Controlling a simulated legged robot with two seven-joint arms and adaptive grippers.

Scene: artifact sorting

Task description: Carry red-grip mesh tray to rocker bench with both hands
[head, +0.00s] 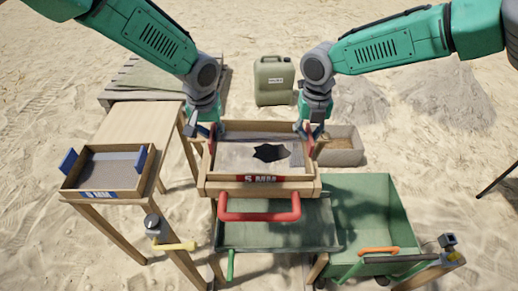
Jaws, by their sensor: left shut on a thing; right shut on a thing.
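The red-grip mesh tray (223,182) is a wooden frame with a mesh floor, red side grips and a red-and-white front label. A dark jagged patch lies inside it. My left gripper (211,135) is shut on its left red grip, and my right gripper (309,133) is shut on its right red grip. The tray is in the middle of the head view, over a bench with a green tray-like top (290,238) and a red front handle (259,215). I cannot tell whether the tray rests on this bench or hangs just above it.
A wooden table (140,125) at left bears a blue-grip tray (103,195). A green cart (372,190) with an orange handle stands at right. Behind are a jerrycan (274,82), a sand-filled box (340,158) and sand piles (440,95). Open sand lies around.

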